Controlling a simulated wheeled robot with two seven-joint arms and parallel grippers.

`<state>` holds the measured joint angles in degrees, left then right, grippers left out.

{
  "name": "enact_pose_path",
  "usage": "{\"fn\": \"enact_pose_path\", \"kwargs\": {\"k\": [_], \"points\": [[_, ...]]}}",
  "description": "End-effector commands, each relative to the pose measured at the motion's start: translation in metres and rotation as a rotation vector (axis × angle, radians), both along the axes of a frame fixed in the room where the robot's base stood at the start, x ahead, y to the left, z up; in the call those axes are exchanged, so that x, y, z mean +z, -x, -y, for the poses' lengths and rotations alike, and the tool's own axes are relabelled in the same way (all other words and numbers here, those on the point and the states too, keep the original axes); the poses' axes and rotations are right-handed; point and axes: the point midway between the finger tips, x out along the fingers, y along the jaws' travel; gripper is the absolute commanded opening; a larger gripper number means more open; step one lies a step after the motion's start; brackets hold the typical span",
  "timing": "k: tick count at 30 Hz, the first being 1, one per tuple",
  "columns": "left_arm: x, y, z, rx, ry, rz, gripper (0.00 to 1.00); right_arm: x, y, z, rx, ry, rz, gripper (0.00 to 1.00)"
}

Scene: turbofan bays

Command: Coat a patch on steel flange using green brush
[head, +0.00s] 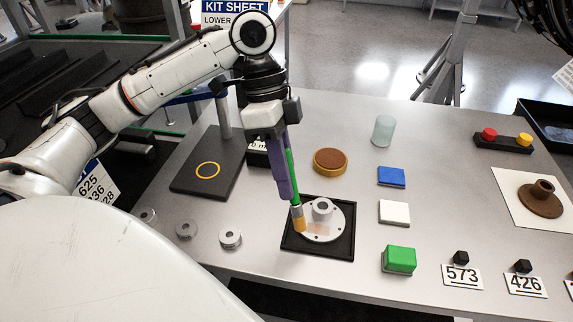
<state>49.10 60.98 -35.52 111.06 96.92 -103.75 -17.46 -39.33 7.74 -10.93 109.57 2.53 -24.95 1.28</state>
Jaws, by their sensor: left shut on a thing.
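The steel flange (334,215), a pale grey disc with a raised hub, lies on a black square tray (343,250). My left gripper (281,170) points down and is shut on the green brush (292,178). The brush is nearly upright, with a green handle, a metal collar and tan bristles (299,224). The bristles are at the flange's left edge and seem to touch it. A faint tan patch (319,229) shows on the flange's face, right of the bristles. My right gripper is not in view.
A brown round pad (330,161), a glass cylinder (383,130), blue block (391,177), white block (394,212) and green block (399,260) stand around the tray. A brown flange (541,198) lies on white paper at right. Small metal rings (230,238) lie front left.

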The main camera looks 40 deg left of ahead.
Motion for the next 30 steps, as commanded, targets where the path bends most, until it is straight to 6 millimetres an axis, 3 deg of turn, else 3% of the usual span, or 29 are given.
{"fn": "enact_pose_path", "kwargs": {"k": [12, 30], "points": [[0.035, 0.003, -0.004, 0.009, 0.000, 0.001, 0.00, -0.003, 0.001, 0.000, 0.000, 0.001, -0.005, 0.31], [0.037, 0.004, -0.004, 0.011, 0.001, 0.000, 0.00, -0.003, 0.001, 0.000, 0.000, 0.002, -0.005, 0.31]]}}
